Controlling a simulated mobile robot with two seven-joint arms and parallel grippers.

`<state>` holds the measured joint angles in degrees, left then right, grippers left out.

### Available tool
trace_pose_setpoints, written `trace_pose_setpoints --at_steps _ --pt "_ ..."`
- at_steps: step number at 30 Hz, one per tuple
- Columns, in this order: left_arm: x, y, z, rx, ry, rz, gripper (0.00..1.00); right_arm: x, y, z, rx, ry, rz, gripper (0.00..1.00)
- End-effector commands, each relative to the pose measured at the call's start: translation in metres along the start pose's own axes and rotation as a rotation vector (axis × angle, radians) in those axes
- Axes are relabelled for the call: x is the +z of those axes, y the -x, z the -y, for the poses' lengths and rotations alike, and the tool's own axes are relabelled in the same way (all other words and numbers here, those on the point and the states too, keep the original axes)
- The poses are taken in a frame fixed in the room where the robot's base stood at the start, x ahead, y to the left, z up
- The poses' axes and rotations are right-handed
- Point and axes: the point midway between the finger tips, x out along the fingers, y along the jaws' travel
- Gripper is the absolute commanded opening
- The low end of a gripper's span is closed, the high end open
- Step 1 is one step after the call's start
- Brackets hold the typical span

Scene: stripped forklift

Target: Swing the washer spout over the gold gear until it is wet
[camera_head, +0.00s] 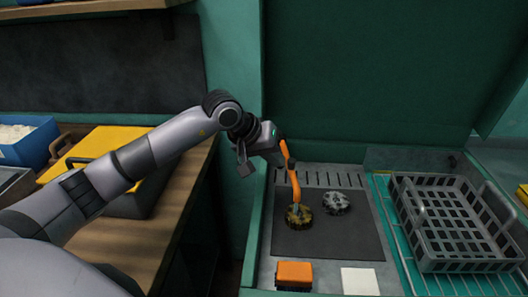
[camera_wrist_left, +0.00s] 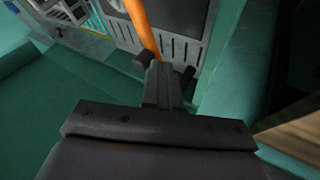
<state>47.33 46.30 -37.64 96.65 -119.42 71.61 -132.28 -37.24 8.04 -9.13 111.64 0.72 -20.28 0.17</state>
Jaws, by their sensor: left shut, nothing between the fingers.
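The orange washer spout (camera_head: 291,172) hangs down over the washer tray, its lower end at the gold gear (camera_head: 299,216). The gold gear has dark patches; I cannot tell whether it is wet. My left gripper (camera_head: 277,157) is beside the upper part of the spout, to its left. In the left wrist view the gripper's fingers (camera_wrist_left: 160,85) are shut with nothing between them, and the spout (camera_wrist_left: 142,25) shows just beyond the fingertips. I cannot tell whether they touch it. My right gripper is not in view.
A silver gear (camera_head: 336,202) lies right of the gold one on the dark mat (camera_head: 335,240). An orange block (camera_head: 294,275) and a white square (camera_head: 360,281) are at the front. A grey basket (camera_head: 450,222) stands at right. A yellow-lidded case (camera_head: 105,150) is on the wooden bench.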

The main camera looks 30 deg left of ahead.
Motion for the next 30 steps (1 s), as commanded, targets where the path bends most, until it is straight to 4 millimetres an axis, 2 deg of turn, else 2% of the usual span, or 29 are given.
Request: trace_pose_setpoints --at_steps 11,20,30 --pt "0.000 -0.001 -0.002 -0.001 0.000 0.000 0.00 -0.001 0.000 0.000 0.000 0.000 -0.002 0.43" --pt "0.000 -0.009 -0.012 0.000 -0.001 -0.001 0.00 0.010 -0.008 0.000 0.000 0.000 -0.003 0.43" --pt "-0.001 -0.008 -0.014 -0.001 0.001 0.001 0.00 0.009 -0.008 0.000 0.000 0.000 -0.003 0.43"
